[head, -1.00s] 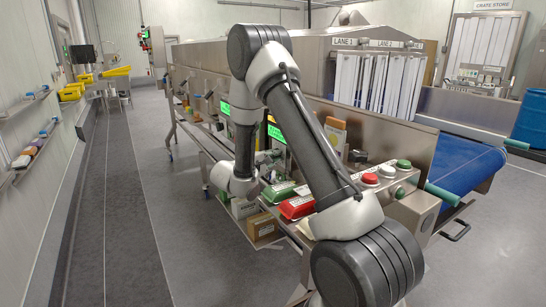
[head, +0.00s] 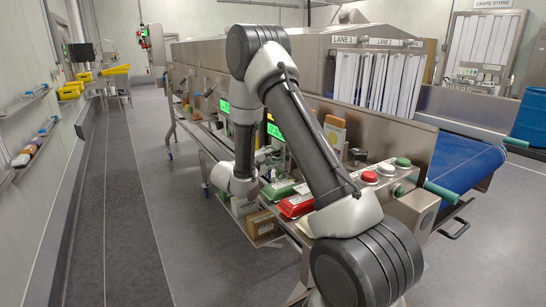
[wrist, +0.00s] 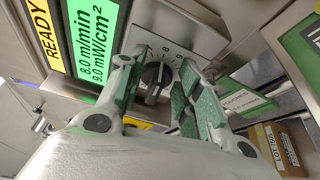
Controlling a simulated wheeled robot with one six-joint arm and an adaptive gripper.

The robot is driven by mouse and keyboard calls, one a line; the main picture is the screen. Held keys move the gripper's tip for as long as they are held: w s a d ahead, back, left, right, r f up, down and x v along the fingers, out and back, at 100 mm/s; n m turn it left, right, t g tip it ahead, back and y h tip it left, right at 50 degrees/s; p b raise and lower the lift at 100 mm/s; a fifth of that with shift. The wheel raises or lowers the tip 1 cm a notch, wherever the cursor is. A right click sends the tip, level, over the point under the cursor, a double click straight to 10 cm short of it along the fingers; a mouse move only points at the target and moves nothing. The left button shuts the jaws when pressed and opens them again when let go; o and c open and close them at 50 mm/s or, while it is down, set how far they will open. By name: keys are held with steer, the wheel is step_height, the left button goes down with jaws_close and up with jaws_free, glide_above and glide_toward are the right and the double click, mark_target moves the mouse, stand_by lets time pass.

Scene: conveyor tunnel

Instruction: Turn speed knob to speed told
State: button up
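The speed knob (wrist: 153,75) is a dark round knob on a pale dial plate in the wrist view. The numbers 7, 8 and 9 show along the dial's upper edge; the knob's exact setting is hard to read. My gripper (wrist: 157,66) is open, with one green-padded finger on each side of the knob and visible gaps between. A green display (wrist: 96,45) left of the dial reads 8.0 m/min and 9.0 mW/cm². In the head view my arm hides the knob, and my gripper (head: 266,168) is small beside the machine's side.
A yellow READY label (wrist: 43,35) is left of the display. A red box (head: 297,205), a green box (head: 280,188) and a brown carton (head: 262,225) are near my arm. Push buttons (head: 370,177) sit on the panel at right. The aisle floor (head: 130,200) is clear.

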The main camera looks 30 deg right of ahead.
steer(key=v, duration=1.2)
